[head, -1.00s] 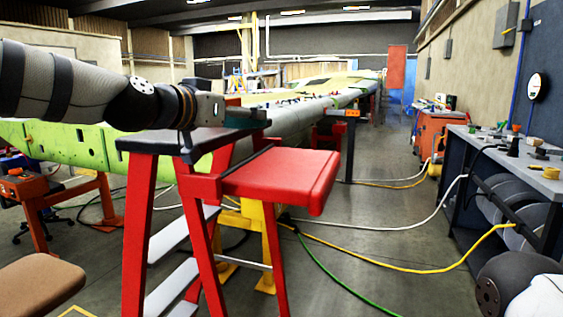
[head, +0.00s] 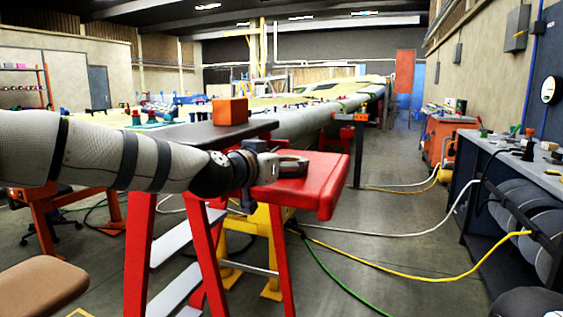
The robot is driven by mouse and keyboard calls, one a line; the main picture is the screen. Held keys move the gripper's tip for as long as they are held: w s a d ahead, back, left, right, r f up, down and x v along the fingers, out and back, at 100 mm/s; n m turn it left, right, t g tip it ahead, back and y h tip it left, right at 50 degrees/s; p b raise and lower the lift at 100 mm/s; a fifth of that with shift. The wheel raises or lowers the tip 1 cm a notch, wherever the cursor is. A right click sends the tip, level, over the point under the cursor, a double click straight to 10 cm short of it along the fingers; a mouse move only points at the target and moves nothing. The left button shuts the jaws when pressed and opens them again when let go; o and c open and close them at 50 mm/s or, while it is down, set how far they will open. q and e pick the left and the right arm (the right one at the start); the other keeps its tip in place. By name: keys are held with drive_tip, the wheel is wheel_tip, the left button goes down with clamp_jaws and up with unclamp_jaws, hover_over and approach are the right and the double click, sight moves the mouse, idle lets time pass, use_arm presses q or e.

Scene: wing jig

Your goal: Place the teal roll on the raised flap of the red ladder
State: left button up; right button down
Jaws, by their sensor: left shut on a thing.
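The red ladder (head: 139,250) stands in the middle foreground with a dark top step. Its raised red flap (head: 300,198) juts out to the right, about level. My left gripper (head: 296,166) is over the flap, low and close to its surface; I cannot tell whether it touches. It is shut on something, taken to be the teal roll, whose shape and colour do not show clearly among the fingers. My right gripper is not in view.
An orange box (head: 230,111) sits on the ladder's dark top (head: 185,136). A long wing (head: 310,117) runs behind. A workbench (head: 540,165) with tools stands at the right. Yellow, green and white hoses cross the floor. A brown seat (head: 35,290) is at lower left.

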use_arm(q)
drive_tip(key=o, duration=1.1)
drive_tip(key=shift+f, duration=0.15)
drive_tip(key=shift+o, duration=0.2)
